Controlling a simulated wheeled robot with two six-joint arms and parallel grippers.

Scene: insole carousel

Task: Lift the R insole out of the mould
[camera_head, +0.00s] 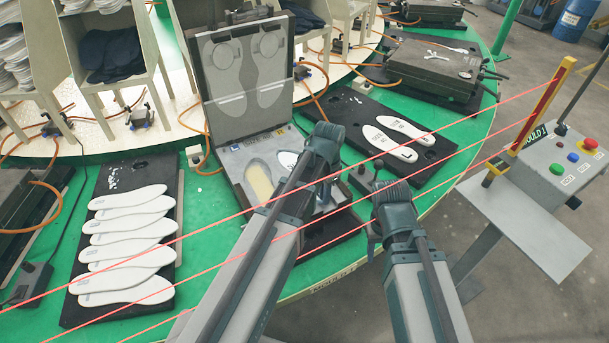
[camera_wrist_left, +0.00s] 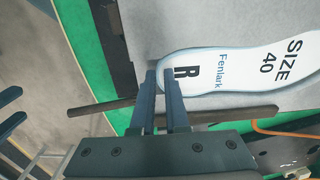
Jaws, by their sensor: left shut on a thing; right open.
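The open mould (camera_head: 235,165) stands on the green carousel, its lid raised at the back. The R insole (camera_head: 286,160) is white and shows partly at the mould's right cavity, behind my left arm. In the left wrist view the R insole (camera_wrist_left: 235,75) shows "R", "Fenlark" and "SIZE 40". My left gripper (camera_head: 324,190) is over the mould's right side; in the wrist view its narrow fingers (camera_wrist_left: 163,75) are shut on the insole's edge near the "R". Whether the insole is clear of the cavity cannot be told. My right gripper (camera_head: 374,230) is open and empty, right of the mould.
A black board (camera_head: 100,205) with several white insoles lies left; another board (camera_head: 435,170) with two insoles lies right. Red beams cross in front of the carousel. A button console (camera_head: 560,165) stands at right.

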